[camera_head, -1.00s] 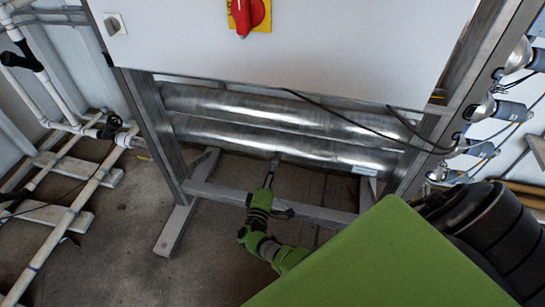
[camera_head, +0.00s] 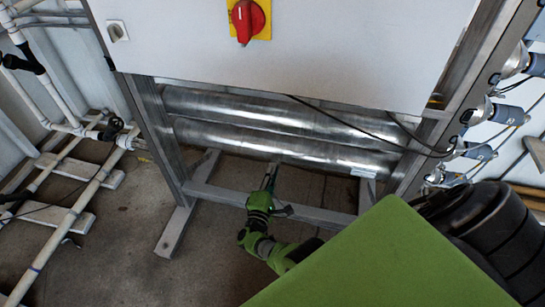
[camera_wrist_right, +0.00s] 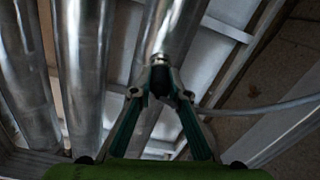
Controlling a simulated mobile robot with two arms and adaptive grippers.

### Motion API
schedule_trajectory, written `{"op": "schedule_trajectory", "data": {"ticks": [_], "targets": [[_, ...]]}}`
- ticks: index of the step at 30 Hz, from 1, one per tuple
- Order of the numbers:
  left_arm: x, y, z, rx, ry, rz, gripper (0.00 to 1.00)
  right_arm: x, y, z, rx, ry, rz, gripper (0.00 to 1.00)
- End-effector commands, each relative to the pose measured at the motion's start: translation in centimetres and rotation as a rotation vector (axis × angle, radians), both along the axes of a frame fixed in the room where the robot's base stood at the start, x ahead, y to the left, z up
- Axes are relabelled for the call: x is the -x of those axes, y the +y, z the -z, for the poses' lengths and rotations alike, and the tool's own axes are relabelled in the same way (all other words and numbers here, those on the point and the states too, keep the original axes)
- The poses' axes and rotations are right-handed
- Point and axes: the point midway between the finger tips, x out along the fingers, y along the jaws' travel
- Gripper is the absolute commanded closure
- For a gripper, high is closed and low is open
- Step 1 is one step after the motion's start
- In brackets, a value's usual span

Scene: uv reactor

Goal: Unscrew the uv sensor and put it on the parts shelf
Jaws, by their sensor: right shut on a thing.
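My right gripper (camera_head: 269,180) reaches up below the lower steel reactor tube in the head view. In the right wrist view its two fingers (camera_wrist_right: 160,82) close around a small dark cylindrical part, which looks like the uv sensor (camera_wrist_right: 160,76). The part sits at the end of a shiny metal stub (camera_wrist_right: 161,50); I cannot tell whether it is still threaded in. A grey cable (camera_wrist_right: 250,107) runs off to the right beside the fingers. In the head view the sensor is too small and hidden to make out. My left gripper and the parts shelf are not seen.
Two horizontal steel tubes (camera_head: 270,138) run between the frame legs, with a crossbar (camera_head: 225,196) low behind my wrist. A white cabinet (camera_head: 300,50) with a red switch (camera_head: 246,18) hangs above. The concrete floor (camera_head: 120,250) is clear at front left.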

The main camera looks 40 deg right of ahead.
Motion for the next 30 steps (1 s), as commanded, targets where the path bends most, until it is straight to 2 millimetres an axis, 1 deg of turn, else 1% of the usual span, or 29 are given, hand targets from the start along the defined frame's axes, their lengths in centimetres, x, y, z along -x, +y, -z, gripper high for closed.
{"op": "schedule_trajectory", "data": {"ticks": [5, 12, 18, 26, 27, 29, 30], "targets": [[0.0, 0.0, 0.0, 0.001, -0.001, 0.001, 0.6, -0.1, 0.2, 0.0, 0.048, 0.06, -0.005, 1.0], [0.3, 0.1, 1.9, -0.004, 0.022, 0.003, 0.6, -0.1, 0.1, -0.1, 0.169, 0.201, -0.004, 1.0], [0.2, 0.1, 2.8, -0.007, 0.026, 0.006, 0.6, -0.1, 0.1, 0.0, 0.274, 0.324, -0.004, 1.0], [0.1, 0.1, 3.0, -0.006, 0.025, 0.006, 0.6, -0.1, 0.1, 0.0, 0.289, 0.34, -0.004, 1.0], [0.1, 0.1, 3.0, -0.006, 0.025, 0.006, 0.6, -0.1, 0.1, 0.0, 0.289, 0.34, -0.004, 0.79], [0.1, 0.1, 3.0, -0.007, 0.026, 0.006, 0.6, -0.1, 0.1, 0.0, 0.289, 0.34, -0.003, 0.65], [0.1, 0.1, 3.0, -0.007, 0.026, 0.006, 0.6, -0.1, 0.1, 0.0, 0.288, 0.339, -0.003, 0.65]]}}
